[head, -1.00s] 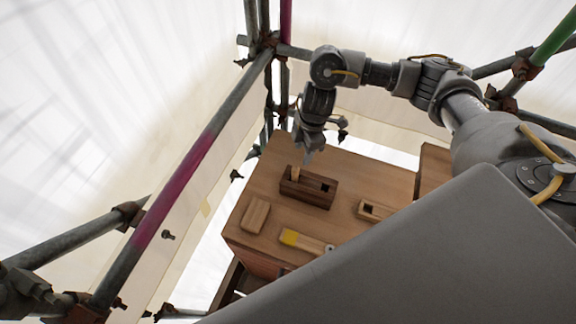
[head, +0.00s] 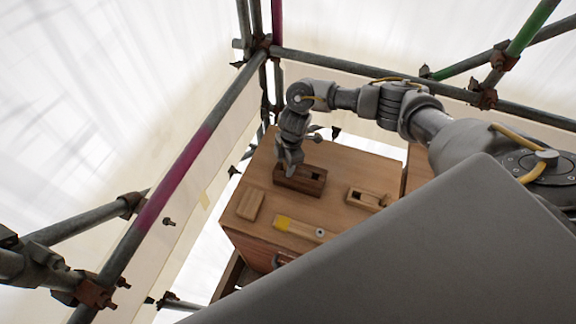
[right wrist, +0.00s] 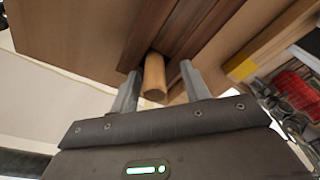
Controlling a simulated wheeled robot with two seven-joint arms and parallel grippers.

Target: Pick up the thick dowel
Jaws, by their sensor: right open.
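The thick dowel (right wrist: 154,76) is a light wooden cylinder standing up from the dark wooden block (head: 312,182). In the right wrist view its rounded end points toward the camera, between the two fingers. In the head view the dowel is hidden by my right gripper (head: 290,168), which is over the left end of the block. My right gripper is open, with one finger on either side of the dowel; I cannot tell if either touches it. The dark block (right wrist: 185,32) also shows in the right wrist view. My left gripper is not in view.
On the wooden bench top (head: 262,165) lie a plain light block (head: 250,205), a yellow-ended wooden piece (head: 298,228) and a small block with a dark recess (head: 366,198). Scaffold poles (head: 190,160) and white sheeting surround the bench.

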